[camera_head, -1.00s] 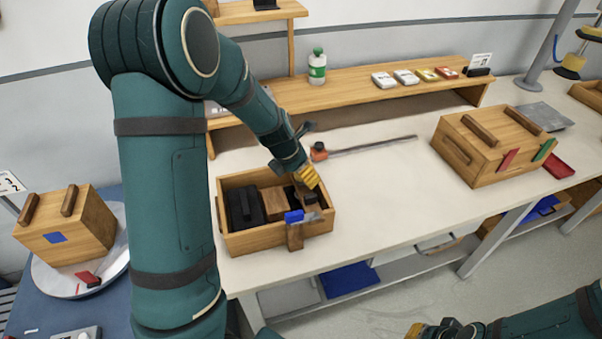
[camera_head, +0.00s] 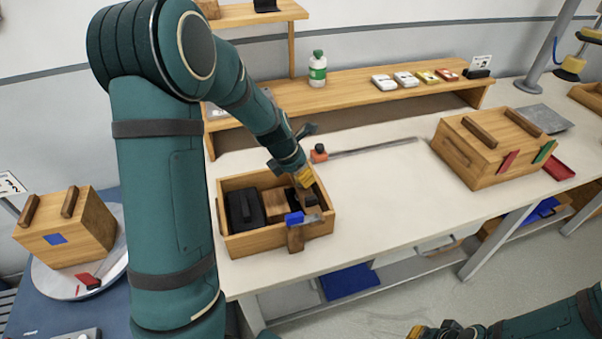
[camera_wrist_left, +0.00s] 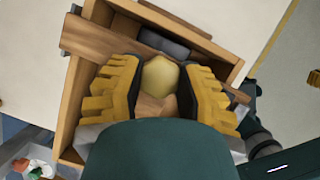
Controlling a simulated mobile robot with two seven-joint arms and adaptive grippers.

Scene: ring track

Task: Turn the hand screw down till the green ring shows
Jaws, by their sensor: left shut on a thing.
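In the left wrist view a pale yellow, many-sided knob (camera_wrist_left: 160,76), which looks like the hand screw's head, sits between the yellow fingers of my left gripper (camera_wrist_left: 161,88). The fingers are shut on it from both sides. In the head view my left gripper (camera_head: 305,178) points down into the right part of an open wooden box (camera_head: 262,241), and its fingers and wrist hide the knob there. No green ring shows on the screw. My right gripper (camera_head: 422,331) is cut off at the bottom edge, and its jaw opening is unclear.
The box holds a black block (camera_head: 244,207) and a wooden block (camera_head: 274,203). A blue-handled clamp (camera_head: 294,218) is at its front wall. An orange-ended bar (camera_head: 372,147) lies behind. A lidded wooden box (camera_head: 483,155) stands right; the table between is clear.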

